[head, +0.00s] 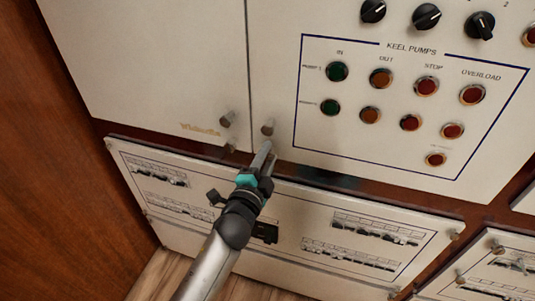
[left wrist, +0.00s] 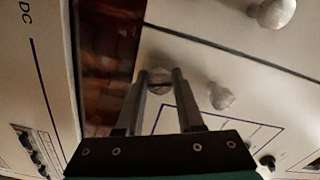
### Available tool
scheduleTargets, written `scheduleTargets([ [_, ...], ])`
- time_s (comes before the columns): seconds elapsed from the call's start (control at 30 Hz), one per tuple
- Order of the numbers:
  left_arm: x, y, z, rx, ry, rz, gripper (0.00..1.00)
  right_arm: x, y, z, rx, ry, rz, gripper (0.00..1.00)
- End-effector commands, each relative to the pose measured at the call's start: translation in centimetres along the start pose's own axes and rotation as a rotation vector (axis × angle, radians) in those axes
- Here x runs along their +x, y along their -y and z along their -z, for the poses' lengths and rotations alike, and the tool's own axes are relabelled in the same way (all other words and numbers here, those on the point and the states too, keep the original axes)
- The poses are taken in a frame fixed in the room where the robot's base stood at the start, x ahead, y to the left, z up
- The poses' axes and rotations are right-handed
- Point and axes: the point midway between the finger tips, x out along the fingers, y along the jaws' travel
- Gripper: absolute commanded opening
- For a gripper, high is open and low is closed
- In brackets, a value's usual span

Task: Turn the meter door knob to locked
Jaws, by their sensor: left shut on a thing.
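My left gripper (head: 265,152) reaches up from below to the bottom left corner of the keel pumps panel. In the left wrist view its two fingers (left wrist: 159,74) are shut around a small round metal knob (left wrist: 158,88) at the panel's lower edge. The fingertips hide this knob in the head view. A second metal knob (head: 268,127) sticks out just above it on the same panel, free of the fingers; it also shows in the left wrist view (left wrist: 222,97). I cannot read which way the held knob is turned. My right gripper is not in view.
Across a narrow seam, the plain left door (head: 150,60) carries a knob (head: 227,118) and a lower one (head: 231,146). A labelled lower panel (head: 300,225) lies under my gripper. Buttons and black dials (head: 427,16) are to the right. A wooden wall (head: 60,170) stands left.

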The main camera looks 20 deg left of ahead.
Motion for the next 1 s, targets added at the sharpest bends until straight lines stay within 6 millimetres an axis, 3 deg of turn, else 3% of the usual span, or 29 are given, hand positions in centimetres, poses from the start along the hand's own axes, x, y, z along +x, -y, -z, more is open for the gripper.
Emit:
scheduleTargets([
  [0.4, 0.03, 0.01, 0.09, 0.285, -0.003, 0.0, 0.0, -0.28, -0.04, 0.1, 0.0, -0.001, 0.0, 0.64],
  [1.0, 0.03, 0.0, 0.07, 0.375, -0.002, 0.001, 0.0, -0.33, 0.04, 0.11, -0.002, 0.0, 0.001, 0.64],
])
